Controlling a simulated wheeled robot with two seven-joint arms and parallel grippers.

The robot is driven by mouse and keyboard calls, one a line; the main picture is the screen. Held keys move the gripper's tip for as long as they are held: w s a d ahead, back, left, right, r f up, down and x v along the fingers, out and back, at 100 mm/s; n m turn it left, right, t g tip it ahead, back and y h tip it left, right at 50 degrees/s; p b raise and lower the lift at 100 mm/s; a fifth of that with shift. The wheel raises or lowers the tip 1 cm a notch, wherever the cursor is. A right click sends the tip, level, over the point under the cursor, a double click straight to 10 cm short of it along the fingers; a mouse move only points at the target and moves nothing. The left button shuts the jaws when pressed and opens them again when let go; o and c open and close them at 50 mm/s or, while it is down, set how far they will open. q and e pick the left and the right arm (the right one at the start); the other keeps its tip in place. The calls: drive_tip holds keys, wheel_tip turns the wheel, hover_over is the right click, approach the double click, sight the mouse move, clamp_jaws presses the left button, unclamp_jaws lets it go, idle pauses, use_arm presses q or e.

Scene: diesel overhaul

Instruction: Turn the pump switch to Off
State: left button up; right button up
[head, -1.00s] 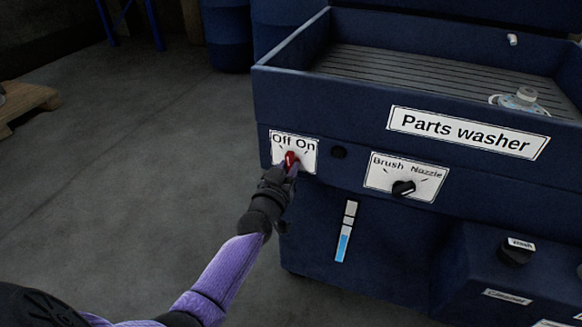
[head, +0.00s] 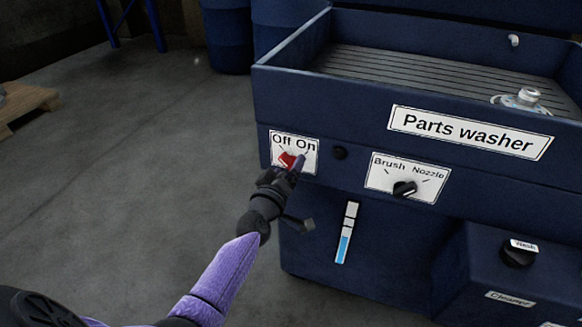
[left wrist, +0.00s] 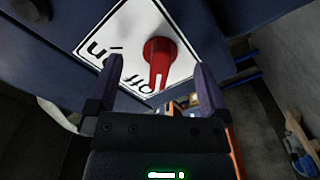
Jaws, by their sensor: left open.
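The red pump switch (head: 287,160) sits on a white plate (head: 280,139) marked Off and On, on the front of the blue parts washer (head: 330,100). In the head view the knob leans toward the upper left, to the Off side. In the left wrist view the red knob (left wrist: 160,58) points toward the word Off. My left gripper (head: 292,170) is at the plate, partly covering it. In the wrist view its fingers (left wrist: 158,75) stand open on either side of the knob, with gaps between. My right gripper is not in view.
A level gauge (head: 346,232) is below. A wooden pallet (head: 28,100) lies at the left; the floor between is clear.

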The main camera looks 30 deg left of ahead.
use_arm(q)
drive_tip(key=p+v, duration=0.3)
drive_tip(key=v, duration=0.4)
idle(0.3)
